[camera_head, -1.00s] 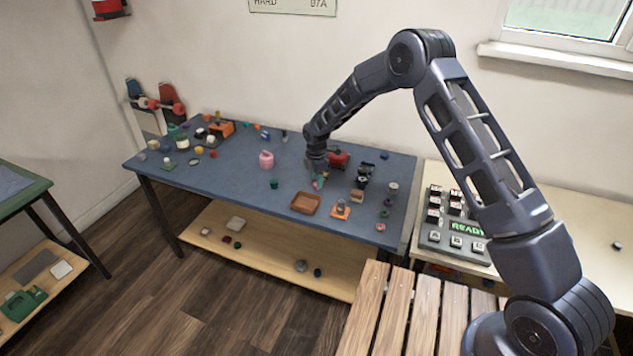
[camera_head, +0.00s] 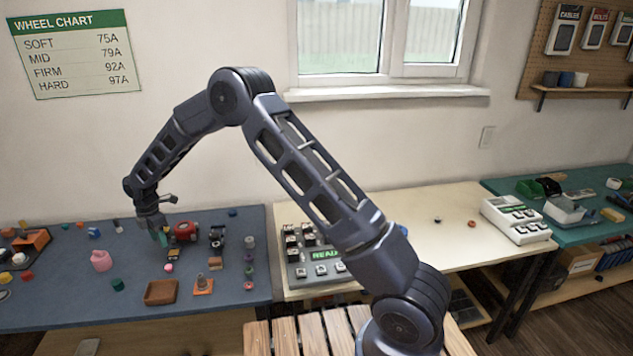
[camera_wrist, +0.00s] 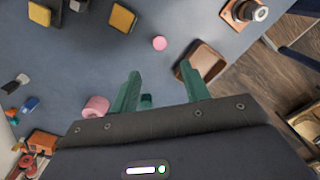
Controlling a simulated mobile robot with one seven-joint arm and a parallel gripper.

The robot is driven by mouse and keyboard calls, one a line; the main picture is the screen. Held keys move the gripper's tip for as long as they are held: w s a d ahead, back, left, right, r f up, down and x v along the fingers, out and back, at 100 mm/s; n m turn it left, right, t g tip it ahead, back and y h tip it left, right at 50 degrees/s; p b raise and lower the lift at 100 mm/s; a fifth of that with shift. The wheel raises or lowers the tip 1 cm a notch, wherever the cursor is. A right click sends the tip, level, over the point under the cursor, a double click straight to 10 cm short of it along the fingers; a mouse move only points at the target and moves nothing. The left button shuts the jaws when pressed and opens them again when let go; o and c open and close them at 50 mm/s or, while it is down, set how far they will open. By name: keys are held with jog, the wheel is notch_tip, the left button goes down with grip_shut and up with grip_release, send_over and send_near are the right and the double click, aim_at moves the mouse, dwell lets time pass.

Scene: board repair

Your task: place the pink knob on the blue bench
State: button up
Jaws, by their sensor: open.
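The pink knob (camera_head: 169,267) is a small round piece resting on the blue bench (camera_head: 60,300), near the brown tray. In the wrist view the pink knob (camera_wrist: 159,43) lies on the blue top, past the fingertips and roughly in line with the gap between them. My gripper (camera_head: 161,243) is above the bench, up and slightly left of the knob. In the wrist view the green fingers of my gripper (camera_wrist: 160,72) are spread apart with nothing held between them.
A brown tray (camera_head: 161,292) lies close to the knob. A red object (camera_head: 184,231) stands behind. A keypad (camera_head: 310,250) sits on the pale table to the right.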

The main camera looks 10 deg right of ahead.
jog(key=w+d+r+m+t, duration=0.15)
jog(key=d+r+m, duration=0.35)
jog(key=d+r, duration=0.75)
jog(key=w+d+r+m, duration=0.35)
jog(key=d+r, duration=0.65)
jog(key=d, duration=0.5)
jog(key=s+d+r+m+t, duration=0.1)
jog(key=s+d+r+m, duration=0.25)
jog(key=d, duration=0.55)
jog(key=s+d+r+m, duration=0.3)
jog(key=s+d+r, duration=0.15)
jog(key=d, duration=0.35)
jog(key=s+d+m+t, duration=0.2)
jog(key=s+d+m, duration=1)
jog(key=s+d, duration=0.8)
jog(key=s, duration=0.2)
jog(key=shift+s+r, duration=0.25)
jog(key=shift+s, duration=0.05)
